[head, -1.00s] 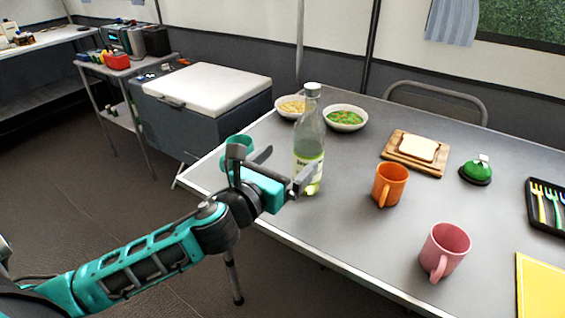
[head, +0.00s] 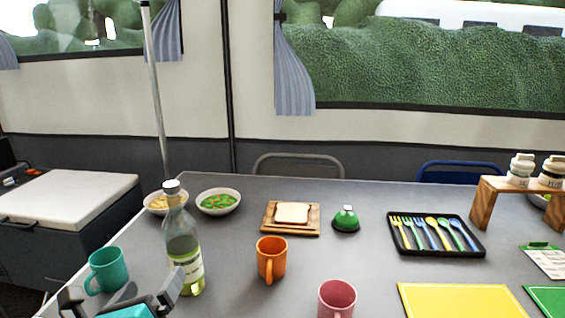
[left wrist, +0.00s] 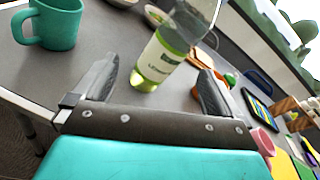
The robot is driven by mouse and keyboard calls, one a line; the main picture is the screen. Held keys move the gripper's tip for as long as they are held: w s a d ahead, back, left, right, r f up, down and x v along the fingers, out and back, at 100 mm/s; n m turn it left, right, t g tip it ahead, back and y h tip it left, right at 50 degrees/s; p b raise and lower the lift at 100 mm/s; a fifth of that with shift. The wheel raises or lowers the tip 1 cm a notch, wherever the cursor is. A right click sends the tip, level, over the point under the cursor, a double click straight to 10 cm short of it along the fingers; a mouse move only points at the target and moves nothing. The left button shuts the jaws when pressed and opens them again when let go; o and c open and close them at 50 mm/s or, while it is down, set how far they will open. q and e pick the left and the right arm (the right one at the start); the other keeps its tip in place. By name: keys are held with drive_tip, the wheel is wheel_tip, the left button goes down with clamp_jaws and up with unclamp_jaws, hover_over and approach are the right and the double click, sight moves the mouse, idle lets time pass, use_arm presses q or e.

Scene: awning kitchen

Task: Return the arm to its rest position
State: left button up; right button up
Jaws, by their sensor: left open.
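My left gripper (head: 122,298) is at the lower left of the head view, partly cut off by the bottom edge. In the left wrist view the left gripper (left wrist: 157,88) has its two fingers wide apart. A clear bottle (head: 182,240) with a pale label stands upright on the table, just beyond the gripper. The bottle (left wrist: 160,58) shows between and beyond the fingers in the wrist view; I cannot tell whether they touch it. A teal mug (head: 107,270) stands left of the bottle. My right gripper is not in view.
The grey table (head: 345,275) holds an orange mug (head: 272,258), a pink mug (head: 337,298), two bowls, a bread board (head: 275,230), a green-topped item (head: 345,219) and a cutlery tray (head: 440,252). A wooden rack (head: 483,206) stands at right. A white-lidded cooler (head: 70,205) is at left.

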use_arm(q)
drive_tip(key=s+d+f+n+g, duration=0.2)
drive_tip(key=s+f+n+g, duration=0.5)
drive_tip(key=s+n, duration=0.6)
drive_tip(key=s+d+f+n+g, duration=0.3)
drive_tip(key=s+f+n+g, duration=0.5)
drive_tip(key=n, duration=0.8)
drive_tip(key=w+d+f+t+h, duration=0.4)
drive_tip(key=w+d+t, duration=0.1)
drive_tip(key=w+t, duration=0.35)
wheel_tip(320, 180, up, 8)
drive_tip(key=s+a+y+p, duration=0.1)
drive_tip(key=s+a+p, duration=0.1)
drive_tip(key=p, duration=1)
drive_tip(key=shift+a+r+t, duration=0.2)
drive_tip(key=shift+t, duration=0.25)
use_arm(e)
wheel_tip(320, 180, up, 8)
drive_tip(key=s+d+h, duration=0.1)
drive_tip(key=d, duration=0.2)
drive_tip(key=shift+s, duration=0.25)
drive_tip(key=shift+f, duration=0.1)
